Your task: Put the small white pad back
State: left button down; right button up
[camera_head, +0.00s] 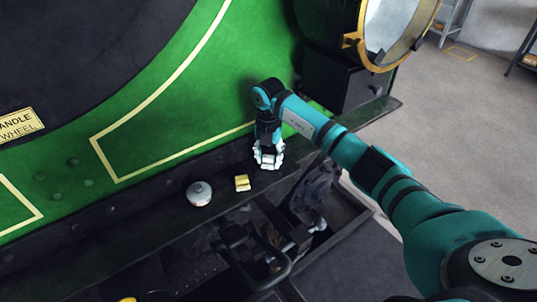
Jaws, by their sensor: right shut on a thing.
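My right gripper (268,157) points down over the dark ledge, close to the green side panel. It is shut on a small whitish thing, which I take for the small white pad; the pale fingers hide most of it and its outline is hard to make out. I cannot tell whether it touches the ledge. My left gripper is not in view.
The dark ledge (150,205) runs along the green panel (165,135). Dark metal levers and linkage (262,255) lie below it. A large brass-rimmed lamp (390,30) stands at the upper right on a dark box (345,85). Grey floor (455,130) is open at right.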

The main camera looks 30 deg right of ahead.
jog(key=shift+f, duration=0.25)
jog(key=shift+f, duration=0.1)
jog(key=shift+f, duration=0.15)
jog(key=o, duration=1.1)
